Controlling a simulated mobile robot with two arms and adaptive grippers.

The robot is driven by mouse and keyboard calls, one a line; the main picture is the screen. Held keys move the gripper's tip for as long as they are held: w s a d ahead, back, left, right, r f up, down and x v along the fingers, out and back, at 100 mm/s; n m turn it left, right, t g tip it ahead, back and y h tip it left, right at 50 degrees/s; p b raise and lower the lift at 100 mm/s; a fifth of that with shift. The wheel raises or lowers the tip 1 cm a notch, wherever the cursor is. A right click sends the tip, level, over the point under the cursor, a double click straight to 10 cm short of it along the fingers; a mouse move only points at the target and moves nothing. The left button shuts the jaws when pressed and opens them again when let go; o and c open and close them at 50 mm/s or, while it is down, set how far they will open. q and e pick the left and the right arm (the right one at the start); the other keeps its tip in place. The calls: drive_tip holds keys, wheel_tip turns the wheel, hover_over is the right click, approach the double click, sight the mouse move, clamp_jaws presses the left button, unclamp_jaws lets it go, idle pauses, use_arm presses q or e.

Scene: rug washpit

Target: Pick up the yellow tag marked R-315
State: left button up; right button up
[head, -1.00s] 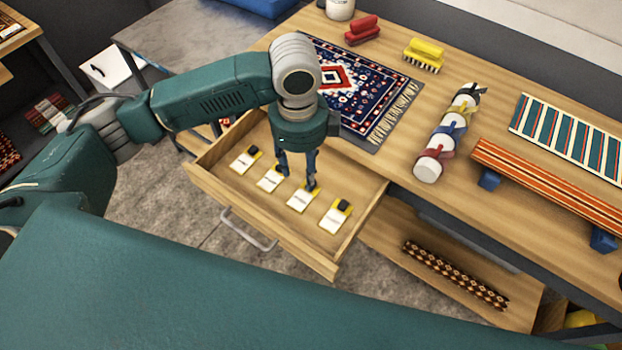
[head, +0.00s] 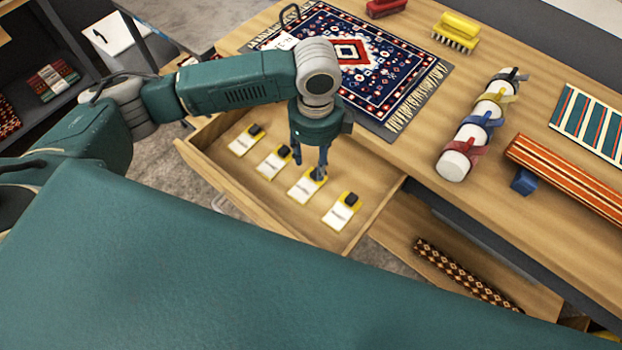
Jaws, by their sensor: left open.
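Several yellow tags with white labels and dark clips lie in a row in the open wooden drawer (head: 228,178): a far-left tag (head: 242,142), a second tag (head: 271,165), a third tag (head: 304,188) and a near-right tag (head: 340,213). The print is too small to read, so I cannot tell which is R-315. My left gripper (head: 309,168) is open, pointing down, with empty jaws. One finger is beside the second tag's clip; the other overlaps the third tag's clip. I cannot tell whether it touches. My right gripper is not in view.
A patterned rug (head: 385,75) lies on the wooden bench behind the drawer. A patterned roll (head: 465,275) lies on a lower shelf.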

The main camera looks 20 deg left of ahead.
sight(316, 173)
use_arm(q)
drive_tip(key=shift+w+d+f+p, duration=0.1)
drive_tip(key=shift+w+f+p, duration=0.05)
drive_tip(key=shift+f, duration=1.3)
drive_tip(key=shift+w+d+f+p, duration=0.1)
drive_tip(key=shift+f+p, duration=0.05)
drive_tip(key=shift+f, duration=1.3)
drive_tip(key=shift+c, duration=0.3)
drive_tip(key=c, duration=0.9)
